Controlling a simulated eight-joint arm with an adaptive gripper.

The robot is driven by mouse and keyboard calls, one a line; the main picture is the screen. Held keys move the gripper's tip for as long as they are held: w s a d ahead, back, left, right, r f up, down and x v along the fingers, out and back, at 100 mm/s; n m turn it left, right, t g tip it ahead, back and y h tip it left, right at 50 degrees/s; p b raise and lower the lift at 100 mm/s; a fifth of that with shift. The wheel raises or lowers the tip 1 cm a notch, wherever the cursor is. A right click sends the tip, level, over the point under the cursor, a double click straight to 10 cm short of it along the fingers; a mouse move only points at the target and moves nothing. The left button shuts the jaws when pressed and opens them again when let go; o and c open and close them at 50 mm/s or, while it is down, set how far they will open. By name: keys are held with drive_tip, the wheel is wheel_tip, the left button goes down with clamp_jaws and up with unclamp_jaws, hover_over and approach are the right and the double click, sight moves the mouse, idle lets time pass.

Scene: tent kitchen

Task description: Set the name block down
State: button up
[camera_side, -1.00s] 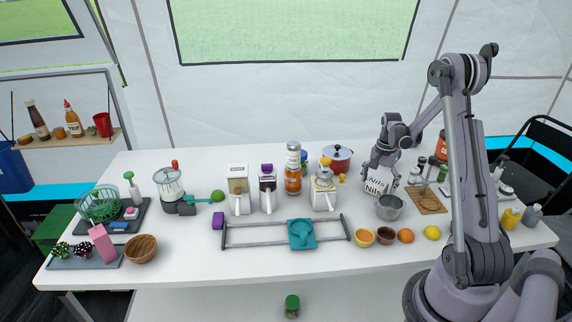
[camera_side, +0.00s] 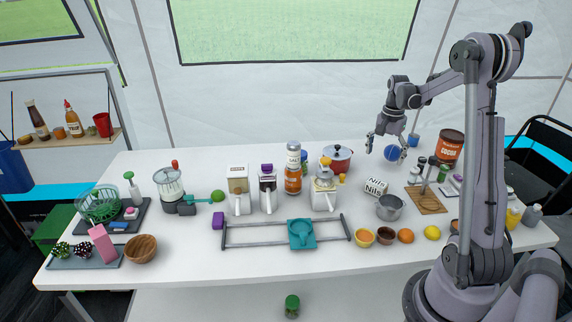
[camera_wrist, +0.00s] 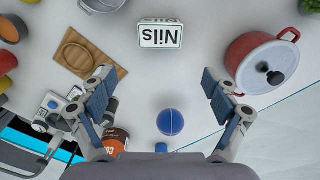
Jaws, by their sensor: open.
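The name block (camera_side: 376,187), white with "Nils" in black letters, rests on the white table left of the small cutting board and behind the metal pot. In the wrist view the block (camera_wrist: 160,35) shows upside down near the top edge, with nothing touching it. My gripper (camera_side: 387,147) is open and empty, raised above the table and behind the block. In the wrist view its two fingers (camera_wrist: 158,82) are spread wide, with bare table between their tips.
A blue ball (camera_side: 391,153) is below and near my gripper. A red lidded pot (camera_side: 338,160) stands left of the block, a metal pot (camera_side: 389,208) in front, a cutting board (camera_side: 427,200) to the right. A brown cocoa tin (camera_side: 450,145) stands at the back right.

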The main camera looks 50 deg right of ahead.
drive_tip(key=w+a+r+n+t+h, duration=0.15)
drive_tip(key=a+r+n, duration=0.25)
drive_tip(key=a, duration=0.5)
drive_tip(key=w+a+r+n+t, duration=0.1)
drive_tip(key=w+a+r+n, duration=0.25)
drive_tip(key=a, duration=0.55)
drive_tip(key=s+a+n+t, duration=0.2)
drive_tip(key=a+n, duration=0.3)
drive_tip(key=a, duration=0.5)
drive_tip(key=s+a+n+t+y, duration=0.1)
drive_tip(key=a+n, duration=0.4)
drive_tip(key=a, duration=0.5)
drive_tip(key=s+t, duration=0.1)
drive_tip(key=s, duration=0.1)
drive_tip(key=shift+s+a+r+t, duration=0.25)
drive_tip(key=shift+s+r+t, duration=0.1)
drive_tip(key=shift+s+r, duration=0.05)
drive_tip(key=shift+n+y, duration=0.25)
